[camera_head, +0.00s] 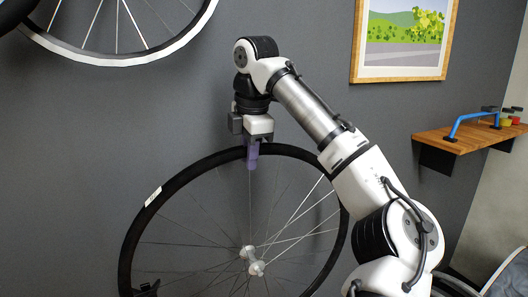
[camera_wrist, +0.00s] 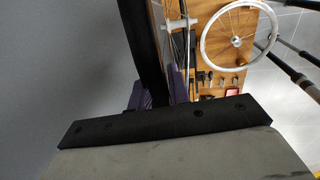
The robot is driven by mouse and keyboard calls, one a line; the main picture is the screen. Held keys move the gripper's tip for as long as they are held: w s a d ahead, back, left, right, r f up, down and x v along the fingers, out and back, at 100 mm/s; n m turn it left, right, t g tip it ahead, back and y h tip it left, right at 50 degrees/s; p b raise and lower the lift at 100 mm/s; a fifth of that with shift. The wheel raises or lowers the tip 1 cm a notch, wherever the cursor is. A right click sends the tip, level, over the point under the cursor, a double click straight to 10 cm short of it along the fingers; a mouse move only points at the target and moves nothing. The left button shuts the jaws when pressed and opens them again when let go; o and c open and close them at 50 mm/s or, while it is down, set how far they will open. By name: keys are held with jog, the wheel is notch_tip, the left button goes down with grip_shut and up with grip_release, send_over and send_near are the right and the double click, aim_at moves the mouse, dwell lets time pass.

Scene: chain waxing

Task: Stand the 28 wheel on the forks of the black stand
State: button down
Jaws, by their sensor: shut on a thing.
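A large spoked wheel (camera_head: 166,180) with a black tyre and a white label stands upright in front of the grey wall in the head view. The label is too small to read. My gripper (camera_head: 252,157) is shut on the top of its rim with purple fingers, pointing down. In the wrist view the tyre (camera_wrist: 150,45) runs between the fingers of my gripper (camera_wrist: 157,97). A small black piece (camera_head: 147,288) shows at the wheel's lower left; I cannot tell whether it belongs to the black stand. The wheel's bottom is out of frame, so its support is hidden.
Another wheel (camera_head: 120,60) with a silver rim is at the upper left. A framed picture (camera_head: 402,42) and a wooden shelf (camera_head: 440,143) with a blue-handled tool are on the right wall. The wrist view shows a wooden surface (camera_wrist: 203,50) with a small white-rimmed wheel (camera_wrist: 205,48) and small parts.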

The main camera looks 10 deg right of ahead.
jog(key=s+a, duration=0.3)
jog(key=a, duration=1)
jog(key=s+a, duration=0.2)
jog(key=a, duration=1.1)
jog(key=shift+s+a+f+b, duration=0.15)
jog(key=shift+f+b, duration=0.15)
jog(key=shift+f, duration=0.95)
jog(key=shift+s+a+f+b, duration=0.1)
jog(key=shift+f+b, duration=0.2)
jog(key=shift+f, duration=0.9)
jog(key=c, duration=1.2)
grip_release()
jog(key=shift+c, duration=0.2)
